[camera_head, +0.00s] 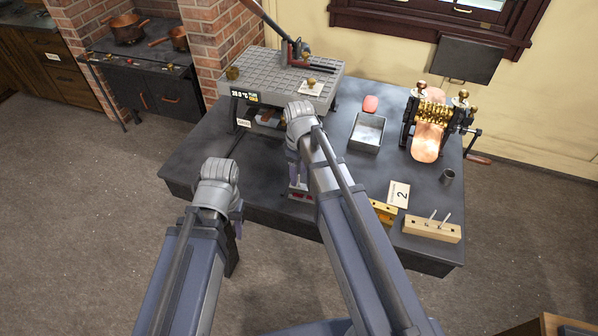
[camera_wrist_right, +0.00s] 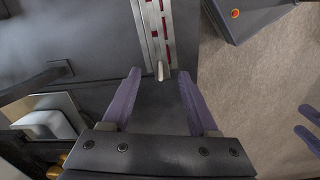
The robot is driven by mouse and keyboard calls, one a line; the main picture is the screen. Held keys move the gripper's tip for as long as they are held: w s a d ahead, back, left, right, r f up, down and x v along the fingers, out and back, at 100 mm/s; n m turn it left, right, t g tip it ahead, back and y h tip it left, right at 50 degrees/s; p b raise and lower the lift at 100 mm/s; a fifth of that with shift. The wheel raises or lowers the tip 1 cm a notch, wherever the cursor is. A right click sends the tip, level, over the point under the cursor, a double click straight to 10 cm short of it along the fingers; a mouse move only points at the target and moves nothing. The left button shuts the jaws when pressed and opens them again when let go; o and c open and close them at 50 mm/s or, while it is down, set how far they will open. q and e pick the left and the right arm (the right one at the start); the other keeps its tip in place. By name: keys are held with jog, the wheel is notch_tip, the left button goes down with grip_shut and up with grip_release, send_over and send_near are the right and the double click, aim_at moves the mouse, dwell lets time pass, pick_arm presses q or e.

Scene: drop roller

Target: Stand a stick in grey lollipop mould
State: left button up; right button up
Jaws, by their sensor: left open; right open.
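The grey lollipop mould (camera_wrist_right: 154,28) runs down from the top of the right wrist view, with red filling in its slots. In the head view the mould (camera_head: 300,194) is partly hidden behind my right arm. A short pale stick (camera_wrist_right: 161,70) shows at its near end; it appears upright, but I cannot tell how it is seated. My right gripper (camera_wrist_right: 158,75) is open, a fingertip on each side of the stick with gaps. My left gripper (camera_head: 236,222) is open and empty off the table's front edge; its fingers also show in the wrist view (camera_wrist_right: 310,135).
A wooden block (camera_head: 432,229) holds sticks at the front right. A brass mould (camera_head: 383,212), a number card (camera_head: 398,194), a metal tray (camera_head: 368,131) and a small cup (camera_head: 447,176) stand nearby. A roller machine (camera_head: 432,115) is at the back right, a gridded bench (camera_head: 290,78) at the back left.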

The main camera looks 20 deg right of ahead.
jog(key=shift+r, duration=0.2)
dwell(0.3)
jog(key=shift+r+p, duration=0.9)
jog(key=shift+p, duration=0.1)
jog(key=shift+r, duration=0.1)
jog(key=shift+r+p, duration=0.9)
jog(key=shift+p, duration=0.1)
notch_tip(320, 180, up, 5)
jog(key=p, duration=0.5)
